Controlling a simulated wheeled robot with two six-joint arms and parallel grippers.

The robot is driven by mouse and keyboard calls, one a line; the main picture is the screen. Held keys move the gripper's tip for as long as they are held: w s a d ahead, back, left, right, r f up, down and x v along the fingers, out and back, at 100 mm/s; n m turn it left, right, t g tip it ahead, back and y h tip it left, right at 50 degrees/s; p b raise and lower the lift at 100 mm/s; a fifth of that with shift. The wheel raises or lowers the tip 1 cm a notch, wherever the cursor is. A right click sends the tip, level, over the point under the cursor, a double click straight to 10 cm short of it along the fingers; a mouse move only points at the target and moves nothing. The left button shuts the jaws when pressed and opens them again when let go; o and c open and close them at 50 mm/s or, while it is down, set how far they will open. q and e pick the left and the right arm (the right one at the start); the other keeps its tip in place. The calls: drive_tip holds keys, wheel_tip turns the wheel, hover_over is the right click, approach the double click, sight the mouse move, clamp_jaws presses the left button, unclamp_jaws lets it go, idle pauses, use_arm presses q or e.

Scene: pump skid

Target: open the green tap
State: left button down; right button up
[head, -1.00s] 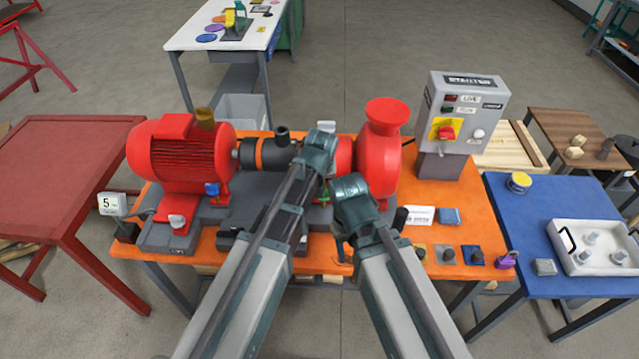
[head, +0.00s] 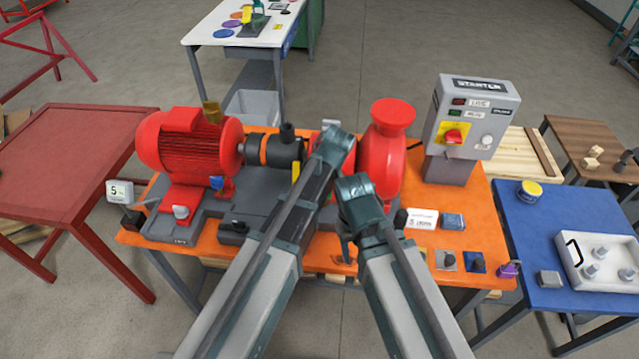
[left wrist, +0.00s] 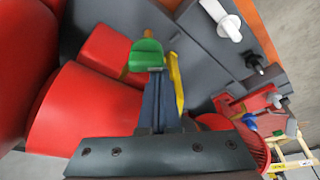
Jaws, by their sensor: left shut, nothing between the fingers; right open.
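The green tap handle (left wrist: 146,56) shows in the left wrist view, beside the red pump parts. In the head view my left arm hides it. My left gripper (left wrist: 156,78) is shut and empty. Its fingertips are right at the edge of the green handle in the picture; I cannot tell if they touch it. In the head view the left fingers are hidden behind the arm. My right gripper (head: 345,247) is open and empty above the front of the orange bench, only partly visible.
The orange bench (head: 135,238) carries a red motor (head: 190,150), a red pump (head: 385,160) and a grey starter box (head: 470,120). A yellow part (left wrist: 175,84) stands close beside my left fingers. A blue table (head: 530,215) is at right, a red table (head: 60,150) at left.

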use_arm(q)
drive_tip(key=n, duration=0.3)
drive_tip(key=n+g+y, duration=0.1)
drive_tip(key=shift+s+n, duration=0.3)
drive_tip(key=shift+s, duration=0.2)
drive_tip(key=shift+s+d, duration=0.25)
drive_tip(key=shift+s, duration=0.05)
use_arm(e)
drive_tip(key=shift+s+d, duration=0.1)
drive_tip(key=shift+s, duration=0.1)
idle(0.4)
